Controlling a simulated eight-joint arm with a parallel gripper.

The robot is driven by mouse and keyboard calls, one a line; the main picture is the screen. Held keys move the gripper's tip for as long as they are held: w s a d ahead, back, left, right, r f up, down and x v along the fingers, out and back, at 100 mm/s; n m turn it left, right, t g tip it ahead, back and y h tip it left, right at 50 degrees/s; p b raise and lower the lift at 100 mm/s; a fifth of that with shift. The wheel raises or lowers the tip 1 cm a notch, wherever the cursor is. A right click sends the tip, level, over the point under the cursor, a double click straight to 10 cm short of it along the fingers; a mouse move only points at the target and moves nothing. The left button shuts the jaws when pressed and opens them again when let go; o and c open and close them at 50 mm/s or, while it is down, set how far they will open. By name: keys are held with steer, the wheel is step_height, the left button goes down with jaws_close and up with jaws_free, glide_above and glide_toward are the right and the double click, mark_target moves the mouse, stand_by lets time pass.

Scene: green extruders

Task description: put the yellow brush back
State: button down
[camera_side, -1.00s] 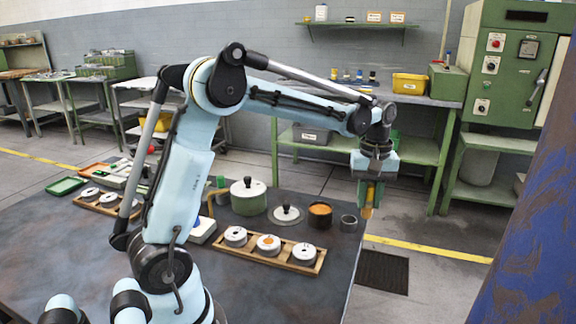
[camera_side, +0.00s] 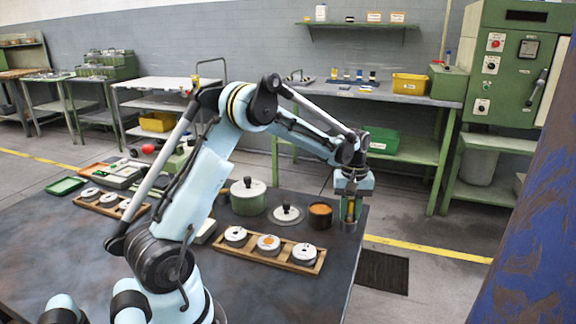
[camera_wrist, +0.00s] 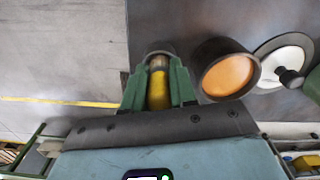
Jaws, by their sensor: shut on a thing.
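My gripper (camera_side: 350,206) is at the right edge of the dark table, pointing down, with its green fingers shut on the yellow brush. In the wrist view my gripper (camera_wrist: 159,66) has the yellow brush (camera_wrist: 159,90) upright between its fingers. The brush's lower end lines up with the mouth of a small dark cup (camera_wrist: 163,47). In the side view that cup (camera_side: 348,225) is directly under the fingers and partly covered by them. The brush end seems to be at or inside the cup mouth; how deep it is I cannot tell.
A dark pot with orange contents (camera_side: 320,215) stands just left of the cup, close to my fingers; it also shows in the wrist view (camera_wrist: 228,78). A white lid (camera_side: 287,214), a green pot (camera_side: 248,203) and a wooden tray (camera_side: 290,268) are farther left. The table edge is close by.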

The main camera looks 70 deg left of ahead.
steer(key=shift+f, duration=0.1)
steer(key=c, duration=0.9)
jaws_free()
step_height(320, 180, up, 12)
steer(key=shift+d+r, duration=0.1)
steer(key=shift+r, duration=0.05)
steer(key=s+d+r+m+t, duration=0.35)
steer(key=s+d+m, duration=0.25)
steer(key=s+d, duration=0.3)
steer(key=s+d+f+m+t, duration=0.3)
steer(key=s+d+f+m, duration=0.2)
steer(key=s+d+m, duration=0.1)
steer(key=shift+s+d+t, duration=0.35)
steer(key=shift+s+d, duration=0.25)
steer(key=shift+s, duration=0.2)
